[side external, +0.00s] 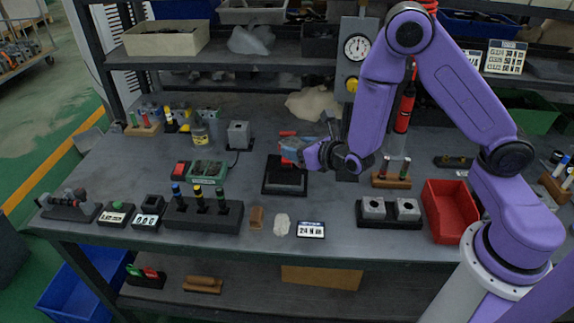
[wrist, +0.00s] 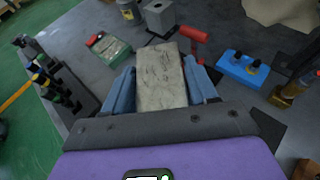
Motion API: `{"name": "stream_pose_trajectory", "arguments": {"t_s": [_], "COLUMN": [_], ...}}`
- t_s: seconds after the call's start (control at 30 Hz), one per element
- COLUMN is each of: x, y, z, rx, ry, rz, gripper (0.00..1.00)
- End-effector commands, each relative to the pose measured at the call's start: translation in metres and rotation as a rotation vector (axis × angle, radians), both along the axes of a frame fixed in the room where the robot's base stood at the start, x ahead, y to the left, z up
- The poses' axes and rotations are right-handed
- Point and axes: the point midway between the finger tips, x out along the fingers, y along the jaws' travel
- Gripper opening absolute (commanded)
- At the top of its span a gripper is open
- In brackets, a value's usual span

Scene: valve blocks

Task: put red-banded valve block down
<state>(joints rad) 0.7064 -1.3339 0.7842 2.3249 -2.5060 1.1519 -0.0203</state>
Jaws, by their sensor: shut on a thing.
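The red-banded valve block (wrist: 161,75) is a worn grey block between the two blue fingers of my gripper (wrist: 163,88) in the wrist view. A red handle-like part (wrist: 194,35) shows at its far right. In the side view my gripper (side external: 293,150) is shut on the block, over a square black fixture (side external: 285,186). Red parts show beside the fingers there, and the fingers hide most of the block. I cannot tell whether the block touches the fixture.
Left of the fixture is a green-topped box (side external: 208,169). A grey block (side external: 239,135) stands behind. A black rack (side external: 203,217) with several banded valves and a label display (side external: 311,230) are in front. Right are twin grey blocks (side external: 389,212) and a red bin (side external: 450,211).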

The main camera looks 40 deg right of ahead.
Motion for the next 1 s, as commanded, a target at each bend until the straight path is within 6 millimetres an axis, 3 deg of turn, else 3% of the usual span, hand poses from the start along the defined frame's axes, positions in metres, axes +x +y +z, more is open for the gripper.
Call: {"name": "stream_pose_trajectory", "arguments": {"t_s": [0.1, 0.33, 0.53, 0.8, 1.0], "x": [0.014, 0.033, 0.041, 0.041, 0.041], "y": [0.001, 0.004, 0.005, 0.006, 0.006], "z": [-0.019, -0.040, -0.050, -0.078, -0.080], "rx": [-0.001, 0.000, 0.000, -0.001, 0.000], "ry": [0.000, -0.002, -0.001, 0.000, -0.003], "rz": [-0.002, 0.000, -0.001, 0.002, 0.001], "gripper": [0.05, 0.05, 0.05, 0.05, 0.05]}}
